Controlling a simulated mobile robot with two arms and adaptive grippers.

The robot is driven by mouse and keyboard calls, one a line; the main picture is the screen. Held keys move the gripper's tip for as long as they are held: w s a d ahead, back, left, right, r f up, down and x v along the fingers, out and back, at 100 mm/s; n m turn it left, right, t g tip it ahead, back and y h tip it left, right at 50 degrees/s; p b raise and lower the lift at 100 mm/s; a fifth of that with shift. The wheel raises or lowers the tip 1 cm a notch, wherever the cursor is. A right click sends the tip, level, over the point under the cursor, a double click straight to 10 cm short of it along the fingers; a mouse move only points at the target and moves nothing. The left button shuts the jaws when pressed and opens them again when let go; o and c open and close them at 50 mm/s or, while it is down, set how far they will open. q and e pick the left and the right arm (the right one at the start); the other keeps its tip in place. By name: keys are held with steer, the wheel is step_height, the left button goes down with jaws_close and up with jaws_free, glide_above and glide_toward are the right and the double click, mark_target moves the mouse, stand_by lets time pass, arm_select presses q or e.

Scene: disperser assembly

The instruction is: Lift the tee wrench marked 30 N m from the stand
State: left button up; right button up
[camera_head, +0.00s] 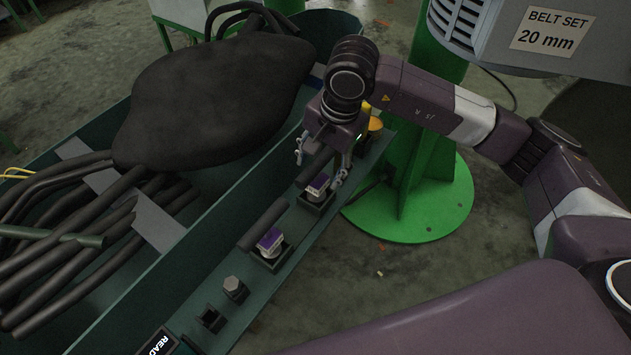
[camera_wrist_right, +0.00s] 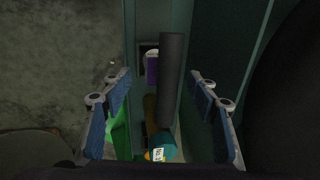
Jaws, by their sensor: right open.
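Two tee wrenches stand in square holders on the green stand (camera_head: 196,337). The nearer wrench (camera_head: 268,243) has a dark bar handle and a purple-and-white tag. The farther wrench (camera_head: 318,184) has a similar tag and is partly hidden by my right gripper (camera_head: 320,168). That gripper is open above it. In the right wrist view a dark bar handle (camera_wrist_right: 171,80) lies between the open fingers, apart from both, with a purple tag (camera_wrist_right: 152,70) beside it. I cannot read the tags' markings. My left gripper is not in view.
A teal and yellow item with a white label (camera_wrist_right: 159,153) lies below the bar. A green trough with a dark sack (camera_head: 215,100) and black hoses (camera_head: 60,240) runs along the left. A green column (camera_head: 420,185) stands right of the stand.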

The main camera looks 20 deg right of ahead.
mark_target(316, 179)
steer(key=f, duration=0.1)
steer(key=f+p, duration=0.1)
steer(key=f, duration=0.1)
steer(key=w+f, duration=0.1)
steer(key=f, duration=0.1)
steer(key=shift+a+f+p, duration=0.2)
steer(key=shift+f+p, duration=0.05)
steer(key=shift+p, duration=0.1)
steer(key=shift+f, duration=0.45)
steer(key=shift+c, duration=0.2)
jaws_close()
steer(key=shift+w+a+r, duration=0.1)
steer(key=shift+w+r, duration=0.05)
